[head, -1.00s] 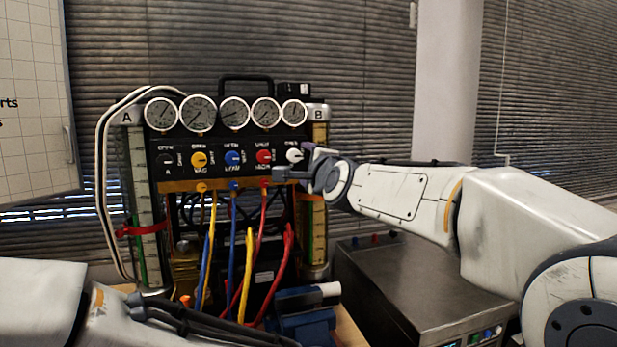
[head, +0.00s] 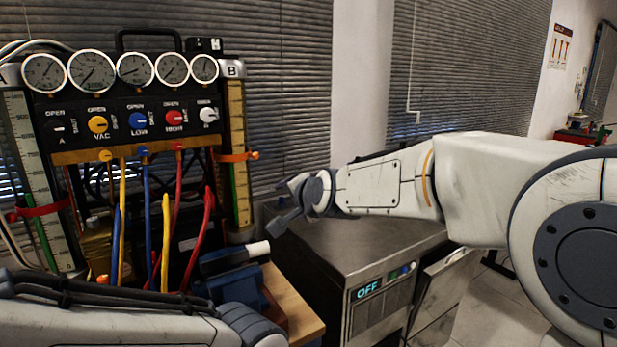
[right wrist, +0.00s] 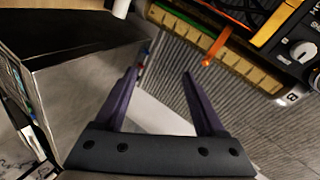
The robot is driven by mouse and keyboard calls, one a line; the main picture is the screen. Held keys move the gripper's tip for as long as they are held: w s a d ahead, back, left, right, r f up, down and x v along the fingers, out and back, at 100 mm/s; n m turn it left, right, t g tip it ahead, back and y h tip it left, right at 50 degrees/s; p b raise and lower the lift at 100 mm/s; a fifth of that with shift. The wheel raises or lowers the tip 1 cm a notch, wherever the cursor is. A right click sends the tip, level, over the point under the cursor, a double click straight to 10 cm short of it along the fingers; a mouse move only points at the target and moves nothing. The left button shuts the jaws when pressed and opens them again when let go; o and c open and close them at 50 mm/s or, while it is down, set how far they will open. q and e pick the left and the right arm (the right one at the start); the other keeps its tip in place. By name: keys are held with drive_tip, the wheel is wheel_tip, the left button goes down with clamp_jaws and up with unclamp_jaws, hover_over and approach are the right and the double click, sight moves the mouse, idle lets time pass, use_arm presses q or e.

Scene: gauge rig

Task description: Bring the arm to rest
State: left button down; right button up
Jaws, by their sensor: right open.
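My right arm (head: 385,187) reaches in from the right of the head view. Its gripper (head: 280,208) is open and empty, above the steel box and right of the gauge rig's B column, touching nothing that I can see. The right wrist view shows its two dark fingers (right wrist: 160,76) spread apart with nothing between them. The gauge rig (head: 130,85) stands at left with several round dials and a row of knobs. The white knob (head: 208,114) is at its right end. My left arm (head: 110,318) crosses the bottom left; its fingers do not show.
The steel box (head: 370,243) with an OFF display stands below my right gripper. A blue vise-like object (head: 238,285) sits on a wooden bench (head: 290,305) before the rig. An orange clamp (head: 238,156) juts from the B column. Colored hoses (head: 148,215) hang below the panel.

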drive_tip(key=s+d+f+n+g+h, duration=0.2)
drive_tip(key=s+d+f, duration=0.1)
drive_tip(key=d+f, duration=0.4)
drive_tip(key=s+d+f+n+g+h, duration=0.1)
drive_tip(key=s+d+f+n+g, duration=0.1)
drive_tip(key=s+d+f, duration=0.35)
drive_tip(key=s+d+f+n+g+h, duration=0.3)
drive_tip(key=s+d+f+n+g, duration=0.15)
drive_tip(key=s+d+f, duration=0.95)
drive_tip(key=s+a+r+n+g+y, duration=0.1)
drive_tip(key=s+a+r+n+g, duration=0.4)
drive_tip(key=s+a, duration=0.95)
wheel_tip(320, 180, up, 15)
drive_tip(key=n+t+p, duration=0.1)
drive_tip(key=n+p, duration=0.1)
drive_tip(key=p, duration=1.1)
drive_tip(key=shift+s+a+f+t, duration=0.2)
drive_tip(key=shift+s+a+t, duration=0.1)
drive_tip(key=shift+a+t, duration=0.1)
